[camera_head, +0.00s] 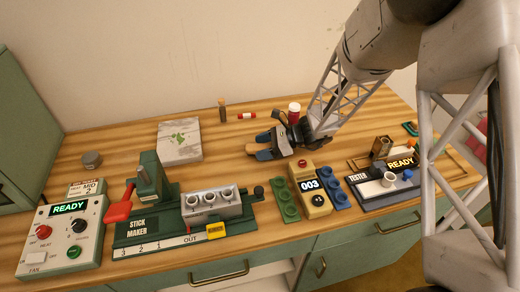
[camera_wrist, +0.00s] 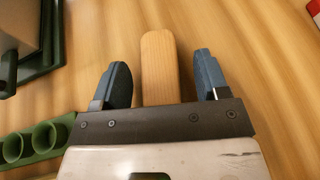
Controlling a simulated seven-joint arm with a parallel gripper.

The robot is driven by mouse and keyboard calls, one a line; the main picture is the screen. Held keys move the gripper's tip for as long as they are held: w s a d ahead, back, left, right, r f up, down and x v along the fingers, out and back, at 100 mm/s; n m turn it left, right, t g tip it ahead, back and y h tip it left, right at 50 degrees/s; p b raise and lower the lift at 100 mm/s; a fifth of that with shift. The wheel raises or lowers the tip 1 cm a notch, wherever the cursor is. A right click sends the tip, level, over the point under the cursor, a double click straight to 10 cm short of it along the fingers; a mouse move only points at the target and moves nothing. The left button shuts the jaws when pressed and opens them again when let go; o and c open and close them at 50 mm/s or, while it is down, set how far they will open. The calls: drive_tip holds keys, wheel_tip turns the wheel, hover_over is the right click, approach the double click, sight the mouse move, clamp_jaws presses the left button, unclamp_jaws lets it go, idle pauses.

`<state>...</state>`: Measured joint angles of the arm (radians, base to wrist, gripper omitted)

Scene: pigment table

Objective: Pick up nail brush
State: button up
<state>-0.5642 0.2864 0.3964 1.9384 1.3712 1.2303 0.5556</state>
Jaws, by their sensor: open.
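A pale wooden piece with a rounded end, likely the nail brush (camera_wrist: 160,52), lies on the striped wooden table. In the wrist view it runs between the two blue fingers of my gripper (camera_wrist: 162,75), with a gap on each side. No bristles show, and its near end is hidden behind the gripper body. In the head view its tip (camera_head: 251,148) sticks out to the left of my gripper (camera_head: 262,146), which is low over the table's middle. The fingers are open and apart from the wood.
The yellow 003 device (camera_head: 311,190) and green cup strip (camera_head: 284,200) lie in front. The stick maker (camera_head: 150,230) is to the left, the tester (camera_head: 385,188) to the right.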

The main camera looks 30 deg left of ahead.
sight(262, 147)
drive_tip(key=c, duration=1)
drive_tip(key=shift+r, duration=0.1)
drive_tip(key=shift+r, duration=4.95)
